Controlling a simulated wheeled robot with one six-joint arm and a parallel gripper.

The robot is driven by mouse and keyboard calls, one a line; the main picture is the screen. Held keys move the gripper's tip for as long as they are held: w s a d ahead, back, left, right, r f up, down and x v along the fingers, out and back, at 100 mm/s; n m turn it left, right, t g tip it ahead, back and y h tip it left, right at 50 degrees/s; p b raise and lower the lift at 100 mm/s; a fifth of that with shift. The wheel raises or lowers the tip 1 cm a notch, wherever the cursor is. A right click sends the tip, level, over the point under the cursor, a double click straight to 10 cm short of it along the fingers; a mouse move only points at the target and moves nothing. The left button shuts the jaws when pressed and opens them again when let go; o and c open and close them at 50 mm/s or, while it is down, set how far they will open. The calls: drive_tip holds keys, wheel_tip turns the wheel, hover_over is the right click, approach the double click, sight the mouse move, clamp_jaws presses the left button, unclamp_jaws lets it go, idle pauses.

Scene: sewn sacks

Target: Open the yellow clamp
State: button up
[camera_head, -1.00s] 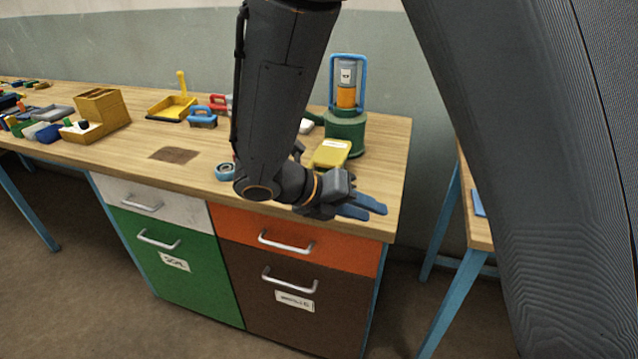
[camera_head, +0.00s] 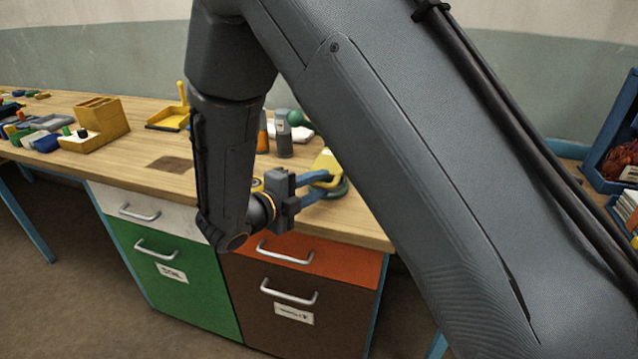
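A yellow piece with a pale label (camera_head: 326,162), which may be the yellow clamp, is on the workbench near its right front side. It is partly covered by my gripper and my arm, so I cannot tell whether it is shut. My gripper (camera_head: 326,183) has blue fingers pointing right, spread apart with a gap between them. The fingertips overlap the lower part of the yellow piece in the picture. I cannot tell whether they touch it. A round green base (camera_head: 341,189) shows just behind the fingertips.
A grey bottle (camera_head: 283,135) and an orange one (camera_head: 262,137) stand behind my gripper. A yellow dustpan (camera_head: 168,118) and a yellow caddy (camera_head: 103,115) stand further left. The bench (camera_head: 130,165) is clear at front left.

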drive_tip(key=shift+w+d, duration=0.2)
clamp_jaws()
